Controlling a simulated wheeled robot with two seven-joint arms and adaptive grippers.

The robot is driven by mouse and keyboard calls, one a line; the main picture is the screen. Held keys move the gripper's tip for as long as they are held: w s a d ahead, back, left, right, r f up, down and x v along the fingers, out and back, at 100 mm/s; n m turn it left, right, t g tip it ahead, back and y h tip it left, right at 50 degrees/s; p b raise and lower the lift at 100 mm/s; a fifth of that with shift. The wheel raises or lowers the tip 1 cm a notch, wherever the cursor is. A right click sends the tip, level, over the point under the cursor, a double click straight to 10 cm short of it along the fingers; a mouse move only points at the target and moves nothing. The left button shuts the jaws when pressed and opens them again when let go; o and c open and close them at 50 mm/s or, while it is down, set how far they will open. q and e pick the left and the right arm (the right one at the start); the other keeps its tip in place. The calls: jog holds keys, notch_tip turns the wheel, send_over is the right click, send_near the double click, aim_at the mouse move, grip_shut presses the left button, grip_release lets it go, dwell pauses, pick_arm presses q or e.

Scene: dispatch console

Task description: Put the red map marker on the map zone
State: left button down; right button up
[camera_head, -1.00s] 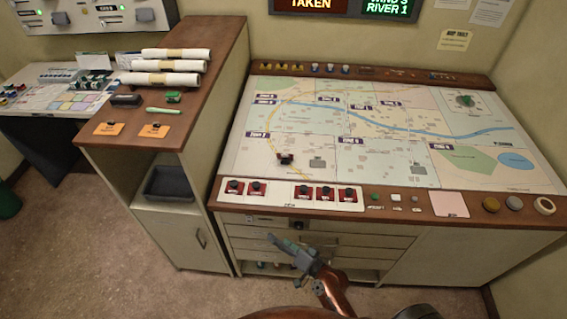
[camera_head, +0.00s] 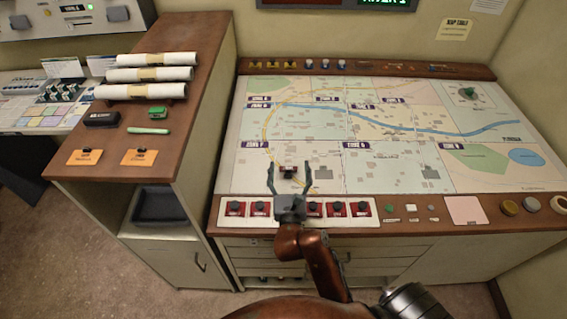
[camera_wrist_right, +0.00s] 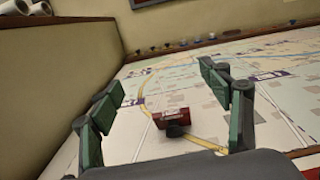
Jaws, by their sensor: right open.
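A red map marker (camera_head: 288,169) with a black knob rests on the map (camera_head: 390,180), in the zone 7 panel near the front of the board. It also shows in the right wrist view (camera_wrist_right: 172,117), with its knob towards me; I cannot tell for sure whether it is tipped over. My right gripper (camera_head: 290,178) is open, and its fingers stand on either side of the marker with gaps. Its fingers also show in the wrist view (camera_wrist_right: 170,112), apart from the marker. My left gripper is not in view.
A white strip (camera_head: 370,209) with several red markers (camera_head: 260,209) lies along the front ledge, partly hidden by my right gripper. A wooden cabinet (camera_head: 185,60) with rolled maps (camera_head: 150,75) rises to the left. Several small pieces line the back ledge.

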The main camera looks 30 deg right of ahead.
aim_at(288, 168)
jog(key=shift+g, duration=0.3)
jog(key=f, duration=0.2)
jog(key=f+b, duration=0.1)
jog(key=f, duration=0.1)
jog(key=shift+w+a+f, duration=0.2)
jog(key=shift+f, duration=0.2)
notch_tip(288, 168, down, 5)
jog(key=shift+d+b, duration=0.15)
jog(key=shift+b, duration=0.95)
jog(key=shift+w+d+r, duration=0.25)
jog(key=shift+w+d, duration=0.05)
jog(key=shift+w, duration=0.15)
jog(key=shift+w+d+r, duration=0.2)
jog(key=shift+w+d, duration=0.05)
jog(key=shift+w, duration=0.15)
jog(key=shift+w+d+f, duration=0.1)
jog(key=shift+w+d, duration=0.1)
jog(key=shift+w, duration=0.05)
jog(key=shift+w+d, duration=0.1)
jog(key=shift+w, duration=0.15)
jog(key=x, duration=0.3)
jog(key=shift+w+d, duration=0.1)
jog(key=shift+w, duration=0.15)
jog(key=shift+w+d, duration=0.25)
jog(key=shift+w, duration=0.05)
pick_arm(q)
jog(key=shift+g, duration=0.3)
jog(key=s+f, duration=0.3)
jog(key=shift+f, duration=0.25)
